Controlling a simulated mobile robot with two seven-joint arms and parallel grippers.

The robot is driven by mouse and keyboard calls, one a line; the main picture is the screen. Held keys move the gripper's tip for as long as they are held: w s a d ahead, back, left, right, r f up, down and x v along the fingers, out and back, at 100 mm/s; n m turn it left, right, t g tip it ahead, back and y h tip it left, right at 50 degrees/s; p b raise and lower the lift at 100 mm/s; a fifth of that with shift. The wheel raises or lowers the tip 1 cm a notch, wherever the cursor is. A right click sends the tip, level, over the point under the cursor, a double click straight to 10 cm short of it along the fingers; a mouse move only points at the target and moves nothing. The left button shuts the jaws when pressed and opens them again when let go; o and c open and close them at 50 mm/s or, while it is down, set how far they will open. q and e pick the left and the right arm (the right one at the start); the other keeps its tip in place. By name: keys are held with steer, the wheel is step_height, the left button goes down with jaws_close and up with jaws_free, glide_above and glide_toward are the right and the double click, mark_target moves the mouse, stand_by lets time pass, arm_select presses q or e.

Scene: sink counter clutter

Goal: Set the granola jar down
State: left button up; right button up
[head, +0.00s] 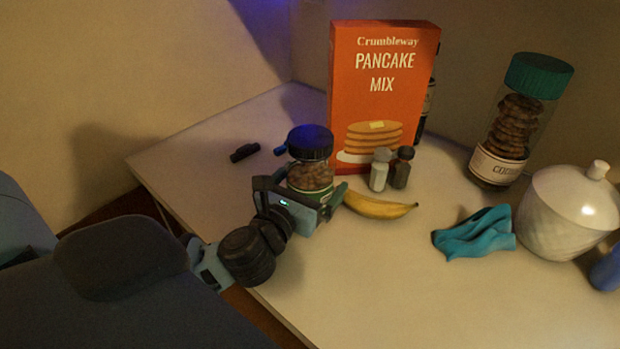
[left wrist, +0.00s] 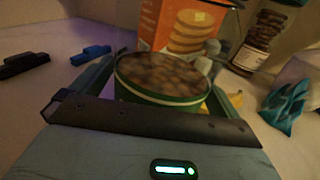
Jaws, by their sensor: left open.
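The granola jar (head: 311,172) has a dark lid, brown contents and a green label. It looks upright at the left part of the counter, in front of the pancake mix box. Its base is hidden behind my left gripper (head: 305,191), so I cannot see its contact with the counter. The left gripper is open, with its fingers on either side of the jar. In the left wrist view the jar (left wrist: 162,78) sits between the spread fingers. My right gripper is not in view.
A pancake mix box (head: 378,95) stands behind the jar. A teal cloth (head: 475,233), cookie jar (head: 510,130) and white lidded pot (head: 562,215) are farther right. Small dark items (head: 244,152) lie left. The front counter is clear.

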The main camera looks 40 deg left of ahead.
arm_select(q)
steer(key=shift+c, duration=0.6)
steer(key=c, duration=1.2)
steer(key=shift+r, duration=0.4)
steer(key=shift+c, duration=0.2)
step_height(320, 180, up, 3)
steer(key=shift+r+p, duration=0.2)
steer(key=shift+p, duration=0.35)
steer(key=s, duration=0.2)
steer(key=s+a, duration=0.1)
steer(key=s, duration=0.1)
steer(key=shift+s+f, duration=0.2)
steer(key=shift+s, duration=0.2)
steer(key=p, duration=0.5)
glide_toward(290, 177)
steer(key=a+r, duration=0.1)
steer(key=a, duration=0.2)
steer(key=shift+s+a+r, duration=0.15)
steer(key=shift+s+a, duration=0.1)
steer(key=shift+s, duration=0.4)
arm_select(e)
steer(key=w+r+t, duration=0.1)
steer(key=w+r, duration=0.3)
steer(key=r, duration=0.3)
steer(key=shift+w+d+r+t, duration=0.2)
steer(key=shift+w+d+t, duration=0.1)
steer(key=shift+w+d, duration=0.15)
